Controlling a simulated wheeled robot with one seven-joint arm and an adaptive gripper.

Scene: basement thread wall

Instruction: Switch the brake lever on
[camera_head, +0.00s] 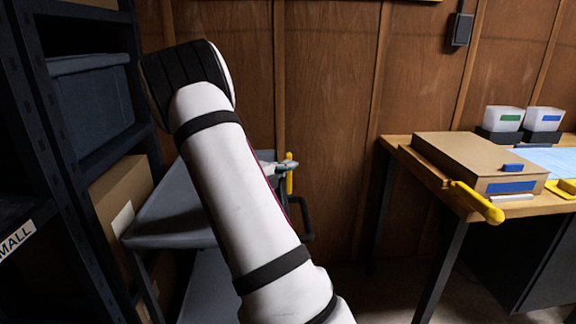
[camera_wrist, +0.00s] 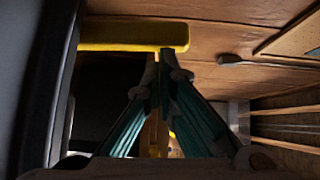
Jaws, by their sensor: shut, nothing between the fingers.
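The brake lever (camera_head: 289,175) is a short yellow bar standing upright near the dark handle of the grey cart. In the wrist view a yellow bar (camera_wrist: 130,37), seemingly the lever, runs across the top, just beyond my fingertips. My gripper (camera_head: 283,166) is mostly hidden behind my white arm; its tip shows right beside the lever. In the wrist view my gripper (camera_wrist: 162,72) has its fingers drawn together with nothing between them. They overlap the bar's right end in the picture; whether they touch it I cannot tell. A further yellow part shows behind the fingers.
The grey cart (camera_head: 165,215) stands by a dark shelf rack (camera_head: 40,130) holding a blue-grey bin (camera_head: 92,100) and a cardboard box (camera_head: 115,205). A wooden workbench (camera_head: 405,150) with a yellow-handled tool (camera_head: 475,203) at its front edge stands right. A wooden wall closes the back.

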